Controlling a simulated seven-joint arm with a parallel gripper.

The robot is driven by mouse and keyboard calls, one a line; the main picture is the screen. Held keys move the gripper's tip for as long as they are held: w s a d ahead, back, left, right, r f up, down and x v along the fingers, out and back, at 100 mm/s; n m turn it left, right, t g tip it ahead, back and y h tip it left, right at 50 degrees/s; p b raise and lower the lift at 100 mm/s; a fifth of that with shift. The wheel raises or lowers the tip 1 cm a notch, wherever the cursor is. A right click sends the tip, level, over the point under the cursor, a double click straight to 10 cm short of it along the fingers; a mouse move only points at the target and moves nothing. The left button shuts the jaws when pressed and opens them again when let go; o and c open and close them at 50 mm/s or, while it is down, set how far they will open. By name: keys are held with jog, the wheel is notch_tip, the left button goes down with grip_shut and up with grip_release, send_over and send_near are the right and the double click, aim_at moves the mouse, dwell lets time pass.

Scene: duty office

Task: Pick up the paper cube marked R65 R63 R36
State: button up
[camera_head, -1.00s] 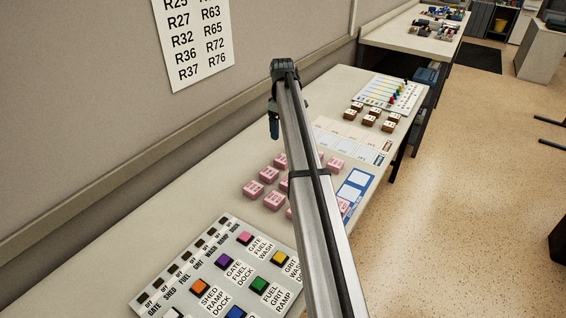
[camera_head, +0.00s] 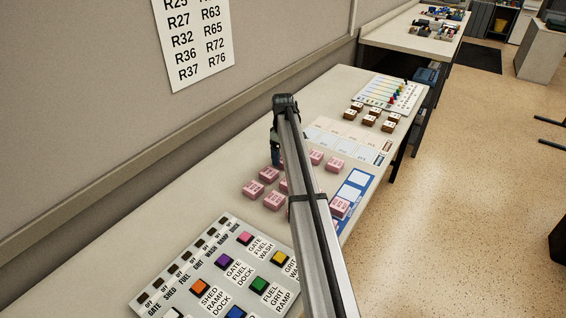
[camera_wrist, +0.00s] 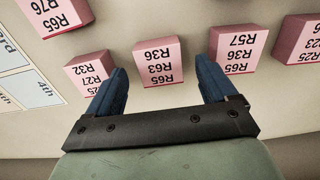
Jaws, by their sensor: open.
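The pink paper cube marked R65 R63 R36 (camera_wrist: 159,64) lies on the desk in the wrist view, its print upside down. My gripper (camera_wrist: 161,66) is open, with one blue finger on each side of this cube in the picture and a gap on both sides. I cannot tell how far the fingertips are above the desk. In the head view my gripper (camera_head: 276,158) is over the far side of the pink cube group. Its finger and my arm hide some cubes, and I cannot pick out the marked cube there.
In the wrist view, a cube marked R57 R36 R65 (camera_wrist: 238,52) is close by the right finger and one ending in R32 (camera_wrist: 88,72) by the left. A button panel (camera_head: 190,262) is at the front. Brown blocks (camera_head: 369,120) stand farther back.

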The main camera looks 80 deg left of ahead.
jog(key=shift+f, duration=0.85)
jog(key=shift+c, duration=0.5)
jog(key=c, duration=1)
